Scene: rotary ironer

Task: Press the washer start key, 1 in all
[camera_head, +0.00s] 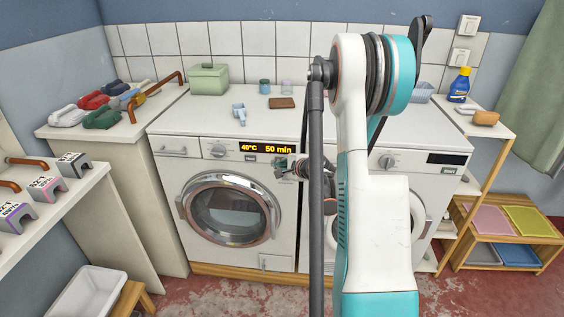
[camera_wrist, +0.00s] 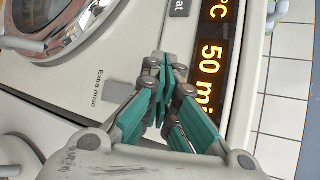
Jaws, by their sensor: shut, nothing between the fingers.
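The left front-loading machine (camera_head: 172,172) has a lit display (camera_head: 266,149) reading 40°C and 50 min; it also shows in the wrist view (camera_wrist: 211,60). A small labelled key (camera_head: 250,158) sits under the display; its text is too small to read surely. My gripper (camera_head: 283,163) is shut and empty at the panel's right part, under the display. In the wrist view my gripper (camera_wrist: 163,62) has its teal fingers together, over the panel between the display and a grey key marked Extra rinse (camera_wrist: 118,92). A dark key (camera_wrist: 180,8) is cut off at the top. The fingers hide part of the panel; contact cannot be told.
The right machine (camera_head: 435,190) has a dark display and a key marked Start (camera_head: 449,170); my arm covers much of it. A shelf is at the left.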

